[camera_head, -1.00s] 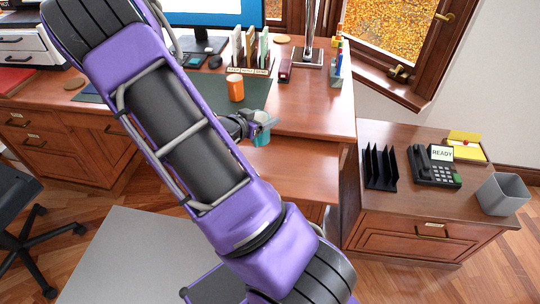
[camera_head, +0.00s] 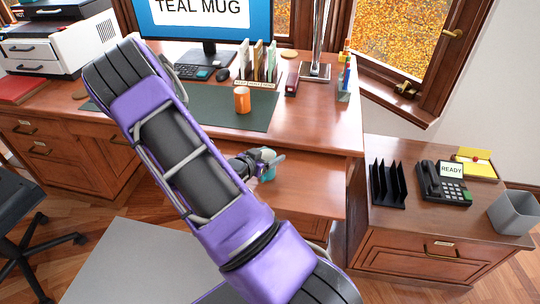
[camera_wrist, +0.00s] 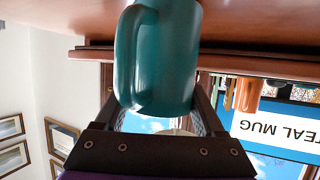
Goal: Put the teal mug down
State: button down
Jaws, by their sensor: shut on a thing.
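The teal mug (camera_wrist: 158,55) fills the upper middle of the wrist view, which is upside down, with its handle to the left. My gripper (camera_wrist: 160,105) is shut on it, one finger on each side. In the head view my gripper (camera_head: 258,162) holds the mug (camera_head: 268,155), mostly hidden by the gripper, over the lower pull-out shelf (camera_head: 305,185) at the desk's front. The mug's base is cut off in the wrist view, so I cannot tell whether it touches the shelf.
The desk top (camera_head: 310,125) behind carries an orange mug (camera_head: 242,100) on a dark green mat (camera_head: 205,105), and a monitor (camera_head: 215,18) reading "TEAL MUG". A side cabinet (camera_head: 430,225) on the right holds a phone (camera_head: 445,182) and a grey bin (camera_head: 513,212). The shelf's right part is bare.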

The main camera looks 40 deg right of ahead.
jog(key=shift+f, duration=0.15)
grip_release()
jog(key=shift+a+r, duration=0.15)
jog(key=shift+r, duration=0.15)
jog(key=p+v, duration=0.2)
jog(key=v, duration=0.9)
jog(key=shift+s+a, duration=0.2)
jog(key=shift+a, duration=0.1)
jog(key=shift+r, duration=0.1)
